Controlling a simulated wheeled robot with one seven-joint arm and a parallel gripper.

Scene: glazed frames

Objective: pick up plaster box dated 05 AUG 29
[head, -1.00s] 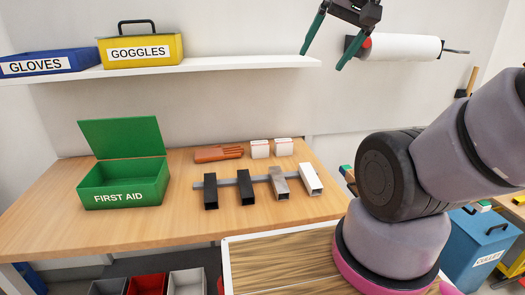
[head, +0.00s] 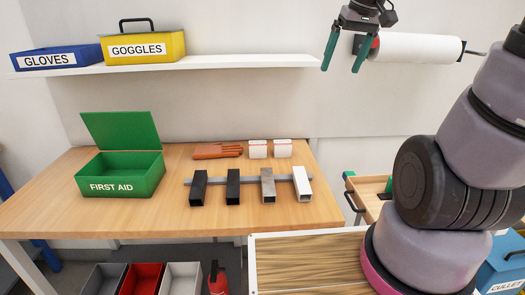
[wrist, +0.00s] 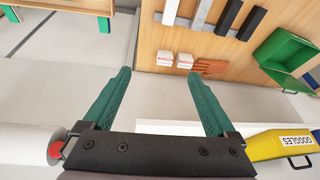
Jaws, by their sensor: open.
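Two small white plaster boxes with red markings stand side by side at the back of the wooden table, a left one (head: 258,149) and a right one (head: 282,148). They also show in the wrist view, one (wrist: 186,60) beside the orange gloves and the other (wrist: 165,58) farther left. Their dates are too small to read. My gripper (head: 343,68) is open and empty, high above and right of the boxes, near the wall. In the wrist view its green fingers (wrist: 158,78) are spread, with the boxes farther off beyond them.
Orange gloves (head: 217,151) lie left of the boxes. An open green first aid box (head: 120,187) is at left. A shelf (head: 230,63) holds bins; a white roll (head: 415,48) is right of my gripper.

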